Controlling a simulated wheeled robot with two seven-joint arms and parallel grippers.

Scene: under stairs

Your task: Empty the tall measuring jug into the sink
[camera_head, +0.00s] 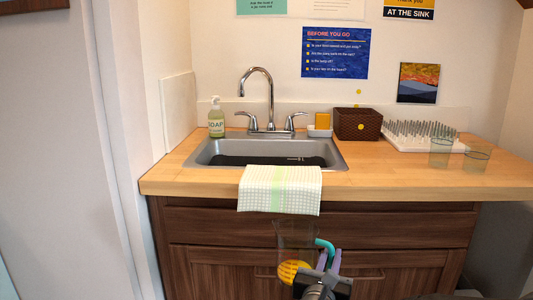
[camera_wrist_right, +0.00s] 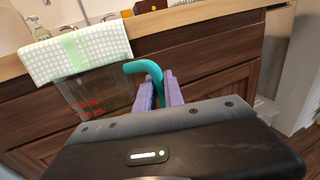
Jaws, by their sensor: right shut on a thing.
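The tall measuring jug (camera_head: 295,238) is clear, with a teal handle (camera_head: 325,246). It is in front of the cabinet, below the counter edge, and looks roughly upright. A yellow round patch shows at its lower end; I cannot tell whether it is inside. In the right wrist view the jug (camera_wrist_right: 98,93) shows red markings. My right gripper (camera_head: 331,262) has its purple fingers (camera_wrist_right: 158,92) shut on the teal handle. The grey sink (camera_head: 198,160) is set in the counter, farther back and higher than the jug. My left gripper is not in view.
A checked towel (camera_head: 280,190) hangs over the sink's front edge. A faucet (camera_head: 270,100) stands behind the sink, with a soap bottle (camera_head: 216,122) to its left. A brown basket (camera_head: 357,124), a white drying rack (camera_head: 405,142) and two clear cups (camera_head: 440,153) stand right on the counter (camera_head: 390,180).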

